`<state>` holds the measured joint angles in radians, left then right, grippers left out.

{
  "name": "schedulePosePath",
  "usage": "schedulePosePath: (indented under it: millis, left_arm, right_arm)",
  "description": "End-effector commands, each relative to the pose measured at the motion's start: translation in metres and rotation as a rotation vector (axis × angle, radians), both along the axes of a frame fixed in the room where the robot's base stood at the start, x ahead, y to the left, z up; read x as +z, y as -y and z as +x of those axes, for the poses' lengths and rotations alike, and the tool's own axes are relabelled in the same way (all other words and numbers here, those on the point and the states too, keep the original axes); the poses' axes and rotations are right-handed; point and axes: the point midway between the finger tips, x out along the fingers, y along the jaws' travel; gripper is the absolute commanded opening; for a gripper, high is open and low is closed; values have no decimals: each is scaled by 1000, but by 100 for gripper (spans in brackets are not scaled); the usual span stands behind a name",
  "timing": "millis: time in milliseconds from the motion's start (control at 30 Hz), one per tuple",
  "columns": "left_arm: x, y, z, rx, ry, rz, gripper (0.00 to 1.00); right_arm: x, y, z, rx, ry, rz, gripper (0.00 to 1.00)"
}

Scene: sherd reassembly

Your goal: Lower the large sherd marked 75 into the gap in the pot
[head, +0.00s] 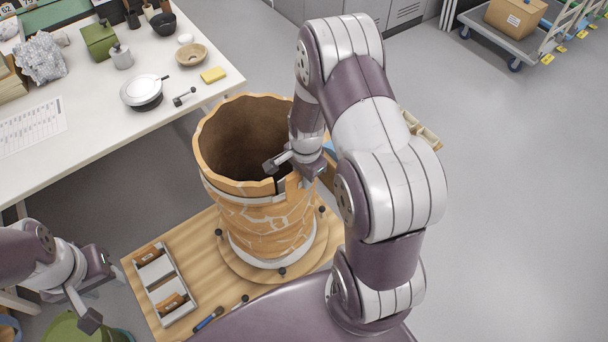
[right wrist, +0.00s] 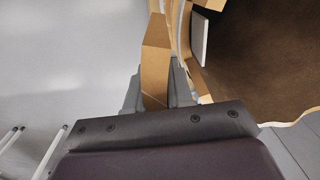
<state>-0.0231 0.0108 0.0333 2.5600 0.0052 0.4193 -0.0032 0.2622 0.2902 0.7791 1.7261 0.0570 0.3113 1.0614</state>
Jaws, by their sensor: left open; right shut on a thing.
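The large orange-brown pot (head: 250,235) stands on a round wooden board, with white joint lines between its pieces and an uneven rim. My right gripper (head: 291,168) is at the pot's right rim, shut on a sherd (right wrist: 156,62). In the right wrist view the sherd is upright between the fingers, close beside the pot wall, with the pot's dark inside (right wrist: 265,65) to its right. A dark slot shows in the rim below the gripper in the head view. The number on the sherd and its seating are hidden. My left gripper (head: 92,290) is open and empty, left of the bench.
A white tray (head: 168,318) with small sherds lies on the wooden bench (head: 205,232), left of the pot. A blue-handled tool (head: 208,319) lies in front.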

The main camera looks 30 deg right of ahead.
Motion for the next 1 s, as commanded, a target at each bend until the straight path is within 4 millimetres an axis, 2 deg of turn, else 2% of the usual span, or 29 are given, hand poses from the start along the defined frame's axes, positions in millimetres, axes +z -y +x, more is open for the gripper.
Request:
schedulePosePath:
  millis: [67, 167, 233, 467, 700, 1000]
  left_arm:
    - [0, 0, 0, 0, 0, 0, 43]
    - [-21, 0, 0, 0, 0, 0, 43]
    - [-28, 0, 0, 0, -1, 0, 43]
    - [-24, 0, 0, 0, 0, 0, 43]
    - [-33, 0, 0, 0, 0, 0, 43]
    - [-32, 0, 0, 0, 0, 0, 43]
  right_arm:
    - [0, 0, 0, 0, 1, 0, 0]
    - [-10, -1, 6, -1, -15, -4, 0]
    - [-8, -1, 10, -5, -29, -8, 0]
    - [-1, -1, 10, -8, -38, -9, 0]
    - [-2, -4, 37, -7, -36, -10, 0]
    - [-1, -5, 37, -7, -38, -9, 0]
